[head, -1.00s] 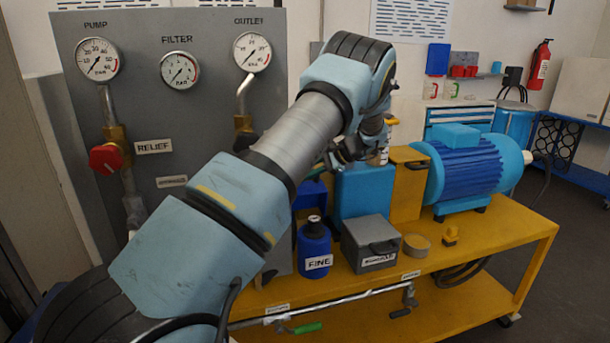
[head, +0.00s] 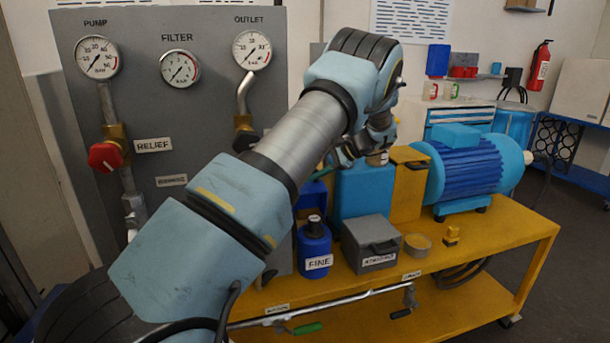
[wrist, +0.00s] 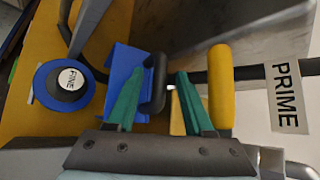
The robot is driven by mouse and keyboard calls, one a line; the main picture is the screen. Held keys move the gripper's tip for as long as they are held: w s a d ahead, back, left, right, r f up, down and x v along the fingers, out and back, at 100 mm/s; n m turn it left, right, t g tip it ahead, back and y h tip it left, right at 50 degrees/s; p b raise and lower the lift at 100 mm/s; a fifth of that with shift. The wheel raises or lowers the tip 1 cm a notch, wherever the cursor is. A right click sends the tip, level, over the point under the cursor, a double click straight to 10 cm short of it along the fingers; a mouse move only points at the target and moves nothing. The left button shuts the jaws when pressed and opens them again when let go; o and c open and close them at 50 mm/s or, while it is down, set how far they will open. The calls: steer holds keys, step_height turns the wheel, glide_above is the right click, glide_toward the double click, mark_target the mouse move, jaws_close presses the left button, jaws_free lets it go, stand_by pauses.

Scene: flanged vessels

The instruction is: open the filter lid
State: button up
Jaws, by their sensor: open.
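My gripper (wrist: 159,82) shows in the wrist view with its two teal fingers apart. A short black bar, perhaps a handle, lies between or just beyond the fingertips beside a blue block (wrist: 122,62). I cannot tell whether the fingers touch it. A yellow grip (wrist: 221,85) on a dark rod stands just right of the right finger. In the head view my gripper is mostly hidden behind my arm, above the blue tank (head: 362,195). I cannot make out the filter lid for certain; the filter gauge (head: 179,68) is on the grey panel.
A blue FINE bottle (head: 314,250), a grey box (head: 371,245) and a blue motor (head: 470,168) stand on the yellow cart (head: 480,262). A PRIME label (wrist: 287,95) is at right in the wrist view. The FINE bottle's cap (wrist: 71,80) is at left.

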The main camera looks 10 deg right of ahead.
steer(key=b+v, duration=0.1)
steer(key=v, duration=0.7)
steer(key=shift+r+b, duration=0.2)
steer(key=shift+b, duration=0.2)
steer(key=shift+d, duration=0.15)
